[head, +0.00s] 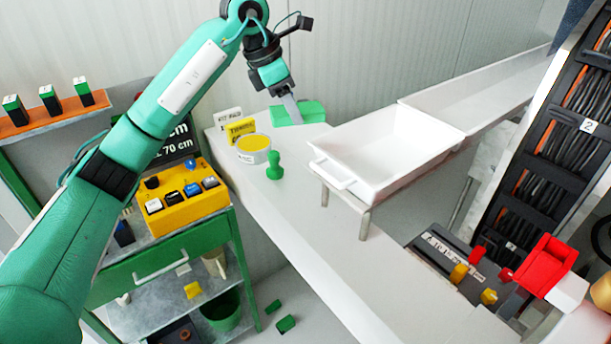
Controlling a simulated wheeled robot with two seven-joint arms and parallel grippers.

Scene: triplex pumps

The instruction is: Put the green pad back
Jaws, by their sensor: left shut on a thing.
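The green pad (313,111) is at the far end of the white bench, near the wall. It is flat and bright green, and looks like it rests on or just above the bench top. My left gripper (290,119) reaches down to it from above, with its grey fingers shut on it. The fingers hide part of the pad, so I cannot tell whether there is one piece or two. A white sign (229,114) and a yellow sign (241,131) stand to the left of the pad. My right gripper is not in view.
A tub with yellow contents (253,149) and a green knobbed stamp (274,166) stand in front of the pad. A white tray (385,150) is to the right. A yellow switch box (176,213) sits on a green cart (160,262). The bench front is clear.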

